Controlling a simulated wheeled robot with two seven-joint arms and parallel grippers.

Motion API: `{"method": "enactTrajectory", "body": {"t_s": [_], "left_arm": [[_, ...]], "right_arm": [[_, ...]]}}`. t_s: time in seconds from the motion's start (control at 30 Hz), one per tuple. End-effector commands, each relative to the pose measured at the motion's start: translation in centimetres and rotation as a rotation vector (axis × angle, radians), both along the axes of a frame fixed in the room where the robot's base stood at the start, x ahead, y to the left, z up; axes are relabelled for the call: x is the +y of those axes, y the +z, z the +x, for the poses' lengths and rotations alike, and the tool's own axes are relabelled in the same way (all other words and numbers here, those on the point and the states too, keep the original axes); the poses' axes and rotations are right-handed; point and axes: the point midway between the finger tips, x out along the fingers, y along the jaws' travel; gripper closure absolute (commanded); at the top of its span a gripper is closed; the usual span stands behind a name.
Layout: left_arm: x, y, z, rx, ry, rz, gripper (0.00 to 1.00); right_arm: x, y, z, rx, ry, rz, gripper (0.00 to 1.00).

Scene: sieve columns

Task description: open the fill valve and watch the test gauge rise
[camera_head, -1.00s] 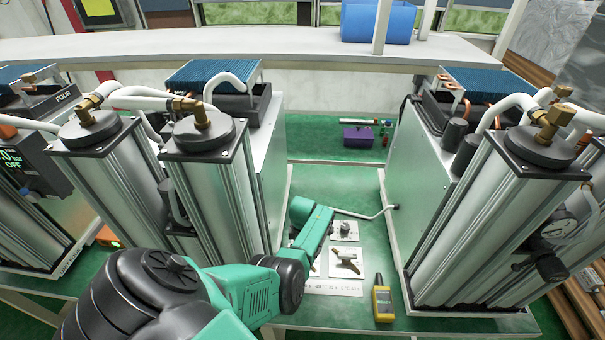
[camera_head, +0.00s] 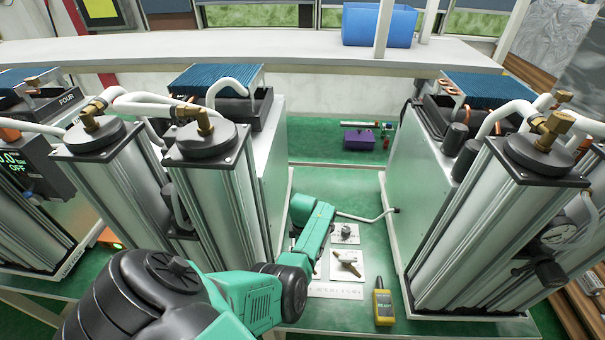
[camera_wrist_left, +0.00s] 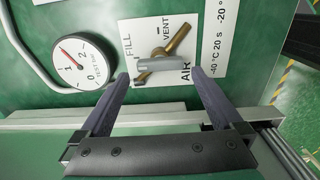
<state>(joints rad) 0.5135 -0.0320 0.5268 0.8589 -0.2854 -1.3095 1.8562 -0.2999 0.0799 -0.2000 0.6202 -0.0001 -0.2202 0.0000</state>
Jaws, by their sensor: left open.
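The fill valve (camera_wrist_left: 176,40) has a slanted brass body and a grey lever (camera_wrist_left: 163,66), on a white plate marked FILL, VENT and AIR. It also shows in the head view (camera_head: 347,264), on the green bench panel. The test gauge (camera_wrist_left: 82,64) is a round white dial left of the valve; its red needle lies near the 1. My left gripper (camera_wrist_left: 160,75) is open, with one finger on either side of the lever; I cannot tell whether they touch it. In the head view its fingers are mostly hidden by my arm. My right gripper is not in view.
Metal sieve columns (camera_head: 215,190) stand at left, more columns (camera_head: 490,220) at right, close beside the panel. A yellow handheld meter (camera_head: 383,303) lies at the panel's front. A purple box (camera_head: 358,138) sits behind. A bent pipe (camera_head: 365,216) crosses the green surface.

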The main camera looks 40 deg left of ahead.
Motion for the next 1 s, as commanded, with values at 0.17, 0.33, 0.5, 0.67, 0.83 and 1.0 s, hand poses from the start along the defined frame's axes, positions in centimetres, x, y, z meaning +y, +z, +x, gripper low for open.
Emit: {"method": "enactTrajectory", "body": {"t_s": [0.17, 0.33, 0.5, 0.67, 0.83, 1.0], "left_arm": [[0.0, 4.9, 0.2, -0.007, 0.001, 0.001, 0.00], [0.0, 9.4, 0.0, -0.004, 0.003, -0.001, 0.00], [0.1, 11.6, 0.0, 0.000, 0.002, 0.000, 0.00], [0.1, 11.9, -0.1, 0.001, 0.001, 0.000, 0.00], [0.1, 11.9, -0.1, 0.001, 0.001, 0.000, 0.00], [0.1, 11.9, -0.1, 0.001, 0.001, 0.001, 0.00]], "right_arm": [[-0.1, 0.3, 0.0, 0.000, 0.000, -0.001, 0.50], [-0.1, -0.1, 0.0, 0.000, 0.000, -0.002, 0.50], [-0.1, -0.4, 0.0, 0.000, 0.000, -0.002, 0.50], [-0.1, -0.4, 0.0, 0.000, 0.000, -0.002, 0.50], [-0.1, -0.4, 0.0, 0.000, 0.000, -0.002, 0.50], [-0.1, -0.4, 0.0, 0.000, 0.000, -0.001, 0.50]]}}
